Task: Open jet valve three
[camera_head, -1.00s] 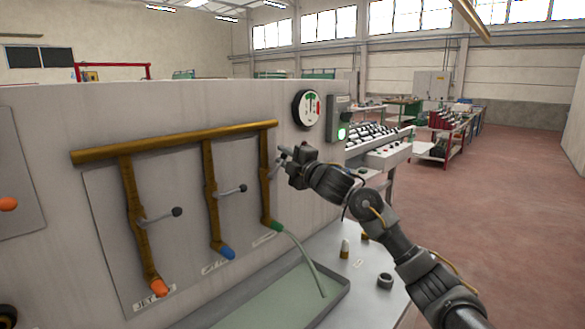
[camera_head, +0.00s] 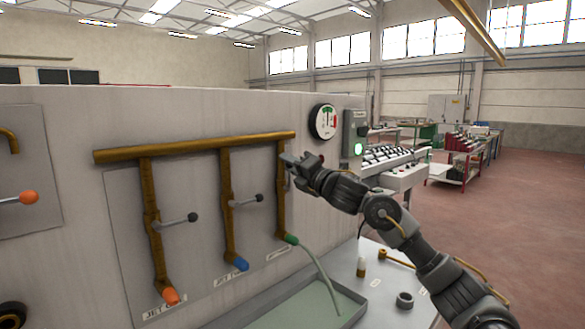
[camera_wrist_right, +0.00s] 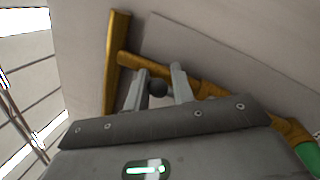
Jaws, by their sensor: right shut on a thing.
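The third valve is on the rightmost brass drop pipe (camera_head: 282,195), which ends in a green nozzle (camera_head: 291,239). A pale curved stream or tube (camera_head: 318,266) runs from this nozzle down to the tray. My right gripper (camera_head: 286,160) is beside the upper part of this pipe and hides the lever in the head view. In the right wrist view, its fingers (camera_wrist_right: 158,87) are shut around the lever's dark ball knob (camera_wrist_right: 158,88), in front of the brass pipe (camera_wrist_right: 200,82). My left gripper is out of view.
Two other levers (camera_head: 178,221) (camera_head: 246,201) stick out from pipes with orange (camera_head: 171,296) and blue (camera_head: 241,264) nozzles. A round gauge (camera_head: 323,121) and a green-lit box (camera_head: 355,137) are right of the pipes. A tray (camera_head: 350,311) and small parts lie below.

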